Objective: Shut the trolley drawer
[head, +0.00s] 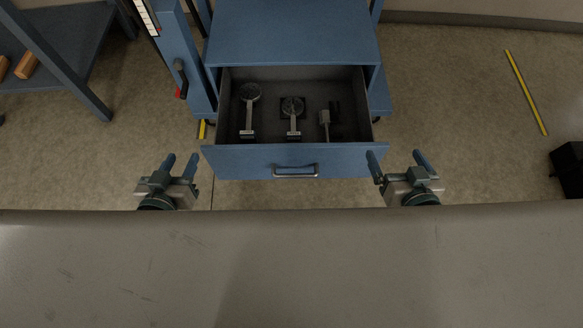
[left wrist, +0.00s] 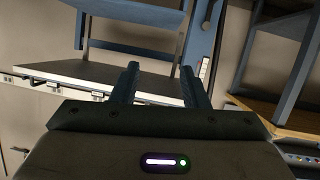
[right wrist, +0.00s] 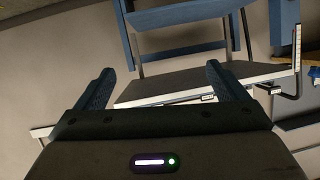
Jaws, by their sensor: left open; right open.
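The blue trolley (head: 290,35) stands ahead in the head view, with its drawer (head: 372,108) pulled out toward me. The drawer front (head: 230,162) is blue with a metal bar handle (head: 296,172). Inside lie several dark and grey gauge-like tools (head: 250,95). My left gripper (head: 180,162) is open and empty, left of the drawer front and apart from it. My right gripper (head: 398,160) is open and empty at the drawer front's right end; one finger overlaps that end in the picture, and I cannot tell whether it touches. Both wrist views show spread, empty fingers.
A grey surface edge (head: 290,265) runs across the near side. A blue-framed rack (head: 70,50) with wooden blocks (head: 27,65) stands at the left. A blue post (head: 180,50) rises beside the trolley. Floor at the right is open, with a yellow strip (head: 525,92) and a black box (head: 569,168).

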